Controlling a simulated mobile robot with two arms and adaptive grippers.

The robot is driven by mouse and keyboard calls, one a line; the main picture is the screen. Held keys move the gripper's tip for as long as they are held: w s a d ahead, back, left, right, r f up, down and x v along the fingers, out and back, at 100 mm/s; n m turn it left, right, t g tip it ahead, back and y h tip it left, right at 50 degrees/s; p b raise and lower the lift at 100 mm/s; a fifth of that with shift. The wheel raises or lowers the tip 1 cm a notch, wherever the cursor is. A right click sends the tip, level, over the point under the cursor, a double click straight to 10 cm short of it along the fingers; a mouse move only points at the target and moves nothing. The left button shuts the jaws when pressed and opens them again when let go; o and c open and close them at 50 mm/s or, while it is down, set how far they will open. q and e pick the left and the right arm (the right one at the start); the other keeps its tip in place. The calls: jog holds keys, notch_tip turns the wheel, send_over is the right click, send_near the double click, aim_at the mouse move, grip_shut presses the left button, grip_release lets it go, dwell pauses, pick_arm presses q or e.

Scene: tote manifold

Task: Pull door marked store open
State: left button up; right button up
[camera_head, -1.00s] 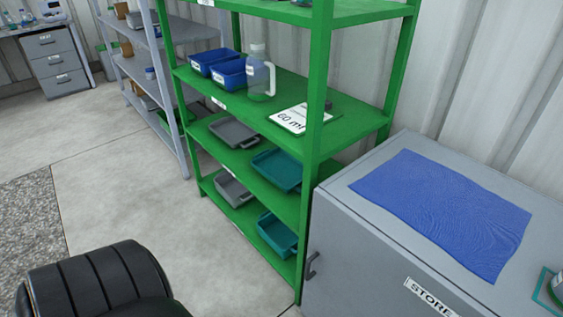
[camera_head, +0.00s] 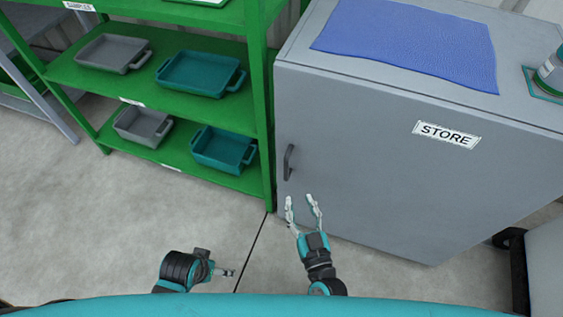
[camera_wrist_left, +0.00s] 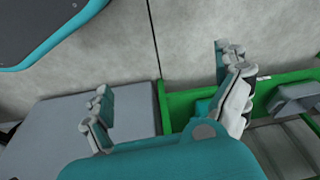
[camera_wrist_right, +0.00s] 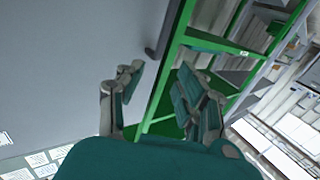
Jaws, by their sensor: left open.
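The door marked STORE (camera_head: 370,165) is the grey front of a cabinet and looks shut. Its white STORE label (camera_head: 447,134) is near the top. The dark door handle (camera_head: 289,162) is a vertical bar near the left edge. My right gripper (camera_head: 302,199) is open and empty, with its fingertips just below the handle in the picture and apart from it. In the right wrist view the handle (camera_wrist_right: 152,52) shows beyond the open fingers. My left gripper (camera_head: 226,272) is low in the head view, left of the right one. It is open and empty in the left wrist view (camera_wrist_left: 167,75).
A green shelf rack (camera_head: 262,110) with grey and teal trays stands close against the cabinet's left side. A blue cloth (camera_head: 405,42) and a bottle (camera_head: 553,72) are on the cabinet top. The floor (camera_head: 120,225) in front of the rack is clear.

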aim_at(287, 165)
jog(key=b+x, duration=0.2)
jog(key=x, duration=1)
jog(key=shift+w+f, duration=0.1)
jog(key=shift+f, duration=0.05)
pick_arm(q)
jog(key=w+v, duration=0.1)
jog(key=v, duration=0.6)
jog(key=shift+w+r, duration=0.35)
jog(key=shift+r, duration=0.1)
pick_arm(e)
jog(key=shift+w+a, duration=0.2)
jog(key=shift+w, duration=0.5)
pick_arm(q)
jog(key=shift+a, duration=0.1)
pick_arm(e)
jog(key=shift+c, duration=0.2)
grip_shut()
